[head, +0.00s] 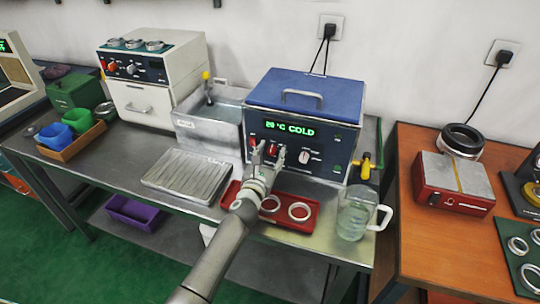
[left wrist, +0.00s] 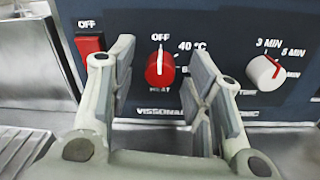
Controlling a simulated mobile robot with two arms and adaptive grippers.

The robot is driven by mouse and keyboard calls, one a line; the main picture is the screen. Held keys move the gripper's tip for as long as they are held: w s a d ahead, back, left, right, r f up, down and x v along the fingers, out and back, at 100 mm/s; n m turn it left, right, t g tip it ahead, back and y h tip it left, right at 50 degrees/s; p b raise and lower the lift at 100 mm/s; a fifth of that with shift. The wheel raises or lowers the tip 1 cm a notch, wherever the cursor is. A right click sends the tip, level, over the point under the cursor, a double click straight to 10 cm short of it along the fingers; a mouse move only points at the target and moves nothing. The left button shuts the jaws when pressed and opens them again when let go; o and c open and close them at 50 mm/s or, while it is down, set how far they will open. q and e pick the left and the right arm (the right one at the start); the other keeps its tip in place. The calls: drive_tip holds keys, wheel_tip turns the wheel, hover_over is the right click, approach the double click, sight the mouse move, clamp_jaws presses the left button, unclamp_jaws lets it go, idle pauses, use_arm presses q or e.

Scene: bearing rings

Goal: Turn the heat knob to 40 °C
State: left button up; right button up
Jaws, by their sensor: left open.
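The red heat knob (left wrist: 160,72) is on the front of the blue bath unit (head: 300,99). Its white pointer line is upright, at the OFF mark, and the 40 °C mark (left wrist: 191,45) is up and to its right. My left gripper (head: 265,152) is open in front of the panel. In the left wrist view its two fingers stand on either side of the knob, with a gap visible on both sides. The green display (head: 289,129) reads about 20 °C and COLD. My right gripper is not in view.
A red OFF switch (left wrist: 90,47) is left of the knob and a white time knob (left wrist: 265,72) is to its right. Below are a red tray with rings (head: 313,221) and a glass jug (head: 353,216). A ribbed metal tray (head: 188,176) lies to the left.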

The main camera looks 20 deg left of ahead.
use_arm(q)
clamp_jaws()
idle(0.3)
drive_tip(key=shift+m, duration=0.3)
drive_tip(key=m+p, duration=0.1)
drive_tip(key=m, duration=0.3)
drive_tip(key=shift+m, duration=0.4)
drive_tip(key=m, duration=0.6)
drive_tip(key=shift+f, duration=0.1)
